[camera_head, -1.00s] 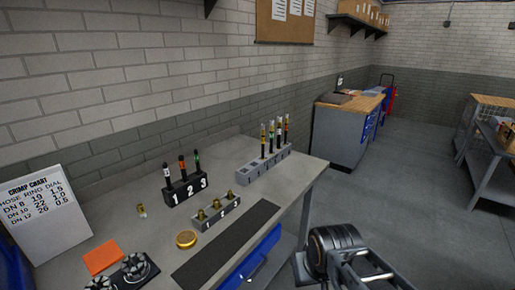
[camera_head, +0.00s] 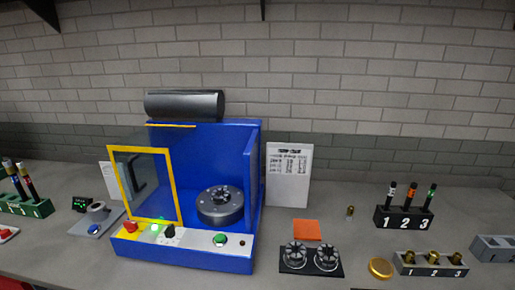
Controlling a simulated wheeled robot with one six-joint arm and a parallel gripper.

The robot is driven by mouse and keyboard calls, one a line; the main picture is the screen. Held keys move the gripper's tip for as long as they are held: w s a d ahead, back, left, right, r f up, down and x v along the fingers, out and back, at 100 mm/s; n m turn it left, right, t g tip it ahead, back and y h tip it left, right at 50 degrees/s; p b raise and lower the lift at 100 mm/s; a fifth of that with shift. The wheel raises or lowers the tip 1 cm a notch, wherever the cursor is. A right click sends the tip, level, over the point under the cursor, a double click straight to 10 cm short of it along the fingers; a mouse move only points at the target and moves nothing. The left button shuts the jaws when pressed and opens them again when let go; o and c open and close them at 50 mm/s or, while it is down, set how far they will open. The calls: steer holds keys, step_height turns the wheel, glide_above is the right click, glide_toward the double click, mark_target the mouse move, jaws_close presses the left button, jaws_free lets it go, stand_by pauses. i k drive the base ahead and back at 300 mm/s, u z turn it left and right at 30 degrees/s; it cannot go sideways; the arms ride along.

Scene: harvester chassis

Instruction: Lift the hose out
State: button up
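Short dark hoses with coloured bands (camera_head: 410,193) stand upright in a black rack (camera_head: 389,223) marked 1, 2, 3 at the right of the bench. More hoses (camera_head: 17,180) stand leaning in view in a green rack (camera_head: 32,210) at the far left. The blue crimping machine (camera_head: 250,196) stands in the middle, with a round die head (camera_head: 220,211) inside. I cannot make out a hose in the die head. My gripper is not in view.
A yellow-framed clear door (camera_head: 145,187) stands at the machine's left front. A chart (camera_head: 288,175), orange pad (camera_head: 307,230), two dies (camera_head: 311,257), gold disc (camera_head: 380,268) and fitting rack (camera_head: 430,265) are to its right. A brick wall closes the back.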

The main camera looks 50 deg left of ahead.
mark_target(23, 170)
steer(key=k, duration=1)
steer(key=u, duration=3.2)
steer(key=i, duration=1.15)
steer(key=u, duration=0.1)
steer(key=k, duration=0.3)
steer(key=u, duration=1.6)
steer(key=i, duration=1.6)
steer(key=z, duration=0.8)
steer(key=i, duration=0.85)
steer(key=z, duration=0.95)
